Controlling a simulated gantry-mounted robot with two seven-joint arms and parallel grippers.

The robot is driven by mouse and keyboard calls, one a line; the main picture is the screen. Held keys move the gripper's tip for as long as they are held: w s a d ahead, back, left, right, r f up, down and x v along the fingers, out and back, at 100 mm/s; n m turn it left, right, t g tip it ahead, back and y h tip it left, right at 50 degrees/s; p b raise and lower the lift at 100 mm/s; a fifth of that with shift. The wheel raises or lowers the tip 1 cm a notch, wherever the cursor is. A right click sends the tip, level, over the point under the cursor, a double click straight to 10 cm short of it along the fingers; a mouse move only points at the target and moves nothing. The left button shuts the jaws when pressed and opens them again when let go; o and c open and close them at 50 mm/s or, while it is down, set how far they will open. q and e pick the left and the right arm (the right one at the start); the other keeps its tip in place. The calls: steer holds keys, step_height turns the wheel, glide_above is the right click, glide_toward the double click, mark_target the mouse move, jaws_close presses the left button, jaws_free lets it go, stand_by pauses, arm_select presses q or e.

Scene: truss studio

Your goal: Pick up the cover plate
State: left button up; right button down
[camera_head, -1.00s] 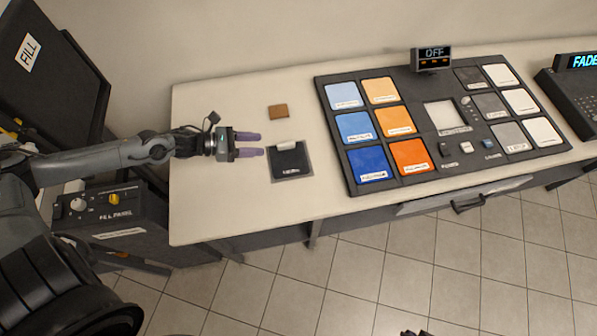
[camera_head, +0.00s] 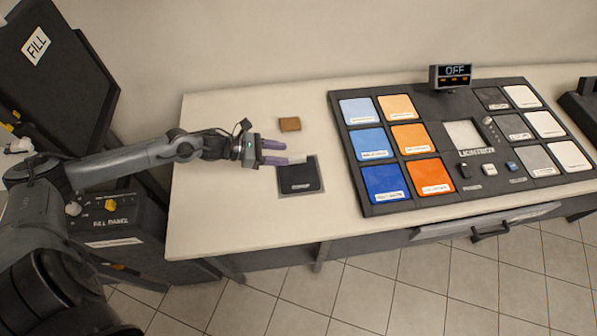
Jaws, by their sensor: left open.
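A flat black square plate (camera_head: 299,182) with a pale label lies near the table's front left edge, and I take it for the cover plate. A small whitish tab (camera_head: 298,159) shows at its back edge. My left gripper (camera_head: 287,152) points right with its two purple fingers open. Its lower fingertip is right at the tab's left end; I cannot tell whether they touch. The upper fingertip is behind the tab, with nothing visible between the fingers. My right gripper is not in view.
A small brown block (camera_head: 290,124) lies behind the gripper. A large dark panel of coloured tiles (camera_head: 447,192) fills the table's right side, with an OFF display (camera_head: 452,75) behind it. A dark FILL PANEL box (camera_head: 118,222) stands left of the table. The table's (camera_head: 225,230) front left is bare.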

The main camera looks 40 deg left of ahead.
mark_target(294, 157)
arm_select(q)
steer(key=shift+w+d+f, duration=0.3)
steer(key=shift+w+f, duration=0.1)
steer(key=shift+f+x, duration=0.15)
steer(key=shift+x, duration=0.9)
steer(key=shift+f+x, duration=0.15)
steer(key=shift+x, duration=0.85)
steer(key=shift+s+a, duration=0.1)
jaws_close()
